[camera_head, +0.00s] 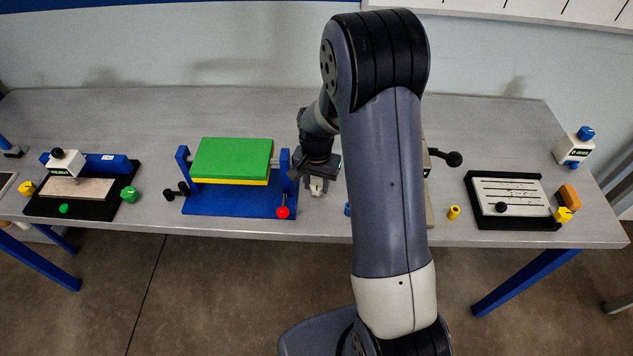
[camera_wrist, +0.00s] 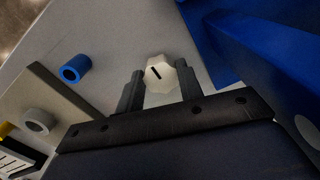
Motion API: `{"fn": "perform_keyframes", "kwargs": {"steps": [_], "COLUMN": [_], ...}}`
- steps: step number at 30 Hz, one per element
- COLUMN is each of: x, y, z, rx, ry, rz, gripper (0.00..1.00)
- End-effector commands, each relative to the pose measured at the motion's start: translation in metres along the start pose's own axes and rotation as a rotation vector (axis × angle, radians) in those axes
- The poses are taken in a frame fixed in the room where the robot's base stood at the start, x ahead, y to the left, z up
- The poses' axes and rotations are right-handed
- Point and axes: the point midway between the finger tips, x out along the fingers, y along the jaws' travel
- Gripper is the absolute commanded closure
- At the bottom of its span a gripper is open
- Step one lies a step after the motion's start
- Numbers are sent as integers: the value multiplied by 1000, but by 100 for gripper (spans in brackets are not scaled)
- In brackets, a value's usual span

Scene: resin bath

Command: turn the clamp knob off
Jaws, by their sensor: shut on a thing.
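A white faceted knob (camera_wrist: 159,74) with a short black line on its face sits between my fingertips; I take it for the clamp knob. In the head view it shows as a small pale shape (camera_head: 317,185) at the right side of the blue fixture (camera_head: 240,204). My gripper (camera_wrist: 158,86) is shut on it, with one dark finger on each side. The black line is tilted in the wrist view. In the head view my gripper (camera_head: 318,177) points down at the table, partly hidden by my arm.
The blue fixture carries a green and yellow block (camera_head: 232,158) and a red-knobbed lever (camera_head: 282,212) close to my gripper. A black-framed tray (camera_head: 480,213) is farther right.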

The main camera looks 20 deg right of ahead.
Motion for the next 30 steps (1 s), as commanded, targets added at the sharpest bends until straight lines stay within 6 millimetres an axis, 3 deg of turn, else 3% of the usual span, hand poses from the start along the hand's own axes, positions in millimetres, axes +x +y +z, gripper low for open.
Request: {"fn": "perform_keyframes", "kwargs": {"steps": [11, 30], "x": [1, 1], "y": [0, 2], "z": [-1, -2], "rx": [-123, -705], "ry": [2, 3], "rz": [-1, -1], "gripper": [88, 88]}}
